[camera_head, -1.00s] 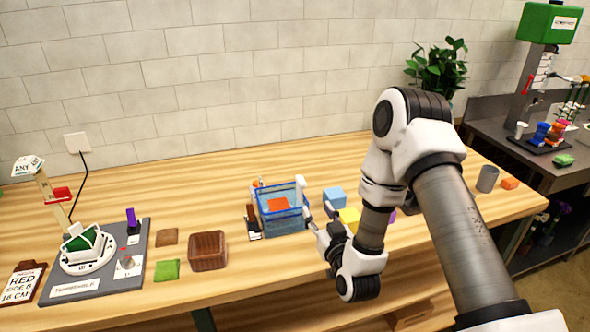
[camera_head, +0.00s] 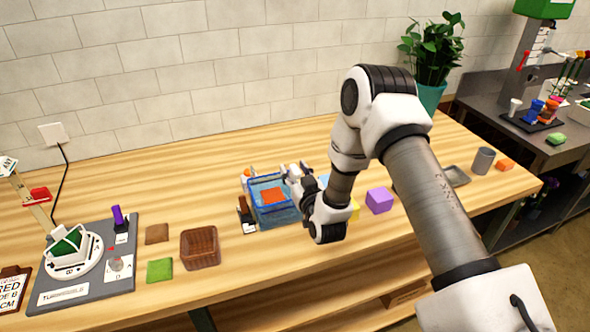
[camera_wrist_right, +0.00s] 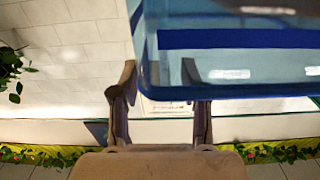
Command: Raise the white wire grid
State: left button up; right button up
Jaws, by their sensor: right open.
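A clear tub with a blue rim (camera_head: 271,219) stands on the wooden bench, with an orange-red piece (camera_head: 272,196) showing inside. I cannot make out a white wire grid clearly in or around it. My right gripper (camera_head: 290,174) is at the tub's right rim, open. In the right wrist view its two fingers (camera_wrist_right: 161,86) are spread with a gap between them. The blue-banded tub wall (camera_wrist_right: 250,75) fills the upper right there and overlaps the right finger; I cannot tell whether they touch. My left gripper is out of view.
A brown woven basket (camera_head: 200,247) and a green square (camera_head: 160,270) lie left of the tub. A purple block (camera_head: 379,200) and a partly hidden yellow block (camera_head: 355,209) are right of it. A grey turntable board (camera_head: 85,288) stands far left.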

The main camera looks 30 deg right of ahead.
jog(key=shift+s, duration=0.1)
grip_shut()
notch_tip(320, 180, up, 8)
jog(key=p, duration=0.3)
jog(key=shift+p, duration=0.35)
jog(key=shift+r, duration=0.15)
jog(key=shift+c, duration=1)
grip_release()
jog(key=shift+o, duration=1)
jog(key=shift+w, duration=0.2)
jog(key=shift+f, duration=0.2)
